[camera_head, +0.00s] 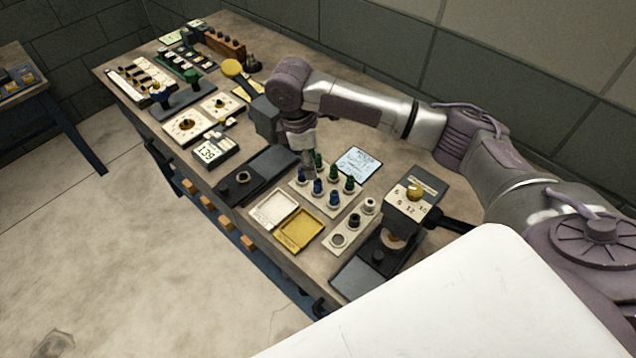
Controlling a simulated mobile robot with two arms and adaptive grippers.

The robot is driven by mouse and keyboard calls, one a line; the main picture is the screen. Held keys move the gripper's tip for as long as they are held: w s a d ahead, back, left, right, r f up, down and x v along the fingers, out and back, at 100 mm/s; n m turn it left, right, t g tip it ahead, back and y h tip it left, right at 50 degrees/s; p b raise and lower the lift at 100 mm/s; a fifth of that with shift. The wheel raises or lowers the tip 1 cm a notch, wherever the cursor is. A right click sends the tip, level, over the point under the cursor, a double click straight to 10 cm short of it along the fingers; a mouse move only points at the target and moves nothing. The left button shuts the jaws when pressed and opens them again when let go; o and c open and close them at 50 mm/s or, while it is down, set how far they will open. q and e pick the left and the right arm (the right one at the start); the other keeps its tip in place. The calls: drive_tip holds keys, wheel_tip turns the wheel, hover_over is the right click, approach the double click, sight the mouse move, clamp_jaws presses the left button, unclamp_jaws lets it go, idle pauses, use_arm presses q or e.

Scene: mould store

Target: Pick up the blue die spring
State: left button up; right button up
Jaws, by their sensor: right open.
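Several small springs stand upright in two rows on a pale board in the middle of the bench. The near row is blue, with a blue die spring (318,187) in its middle and another blue one (335,198) nearer me. The far row is green (350,184). My right gripper (308,164) points down over the far left end of the board (322,207), close to the springs there. It is open; its fingertips are small and partly hidden, and I cannot tell whether they touch a spring. My left gripper is out of view.
A white tray (272,209) and a yellow tray (298,230) lie before the board. A blue-white card (359,163) lies behind. Gauges and tools crowd the bench's far left.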

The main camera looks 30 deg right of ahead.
sight(318, 180)
drive_tip(key=f, duration=0.1)
drive_tip(key=d+f, duration=0.1)
drive_tip(key=shift+f, duration=0.35)
drive_tip(key=f, duration=0.1)
drive_tip(key=f+p, duration=0.2)
drive_tip(key=f, duration=0.1)
drive_tip(key=shift+s+d, duration=0.25)
drive_tip(key=shift+s, duration=0.15)
drive_tip(key=shift+f, duration=0.35)
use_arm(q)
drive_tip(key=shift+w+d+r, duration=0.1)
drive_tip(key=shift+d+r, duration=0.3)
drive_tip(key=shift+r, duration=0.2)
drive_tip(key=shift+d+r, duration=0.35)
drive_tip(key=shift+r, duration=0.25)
use_arm(e)
drive_tip(key=shift+f, duration=0.1)
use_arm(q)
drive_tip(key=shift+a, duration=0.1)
use_arm(e)
clamp_jaws()
